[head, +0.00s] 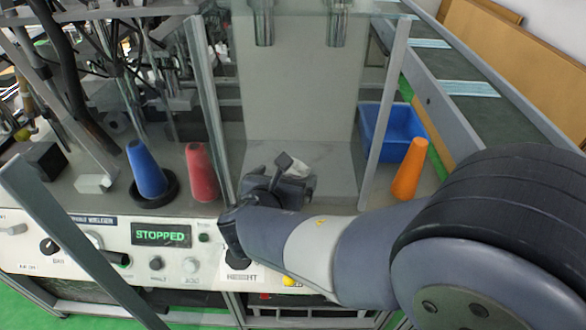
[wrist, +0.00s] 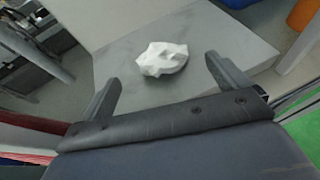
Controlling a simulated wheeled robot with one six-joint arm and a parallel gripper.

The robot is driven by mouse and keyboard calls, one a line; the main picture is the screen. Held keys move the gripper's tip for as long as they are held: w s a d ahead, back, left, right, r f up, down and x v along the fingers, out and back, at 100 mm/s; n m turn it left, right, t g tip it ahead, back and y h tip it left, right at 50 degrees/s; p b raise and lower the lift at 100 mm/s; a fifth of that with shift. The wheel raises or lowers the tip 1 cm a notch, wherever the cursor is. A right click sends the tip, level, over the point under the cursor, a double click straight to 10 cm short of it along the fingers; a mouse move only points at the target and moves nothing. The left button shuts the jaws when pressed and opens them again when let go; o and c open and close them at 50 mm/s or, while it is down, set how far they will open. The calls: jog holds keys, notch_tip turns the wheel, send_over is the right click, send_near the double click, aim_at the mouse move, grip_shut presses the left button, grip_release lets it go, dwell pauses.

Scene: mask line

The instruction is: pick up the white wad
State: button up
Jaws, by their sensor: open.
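The white wad (wrist: 161,59) is a crumpled, pale lump on a grey plate (wrist: 115,62). In the wrist view it lies ahead of my gripper (wrist: 168,88), roughly between the lines of the two fingers and apart from both. My gripper is open and empty.
Clear panels and metal posts (head: 208,110) frame the plate. A blue cone (head: 146,168) and a red cone (head: 201,172) stand left. An orange cone (head: 410,168) and a blue bin (head: 393,130) are right. A control panel (head: 165,255) reading STOPPED runs along the front.

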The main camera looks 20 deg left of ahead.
aim_at(290, 173)
jog(key=x, duration=0.5)
jog(key=shift+f, duration=0.15)
jog(key=shift+c, duration=0.2)
jog(key=c, duration=1)
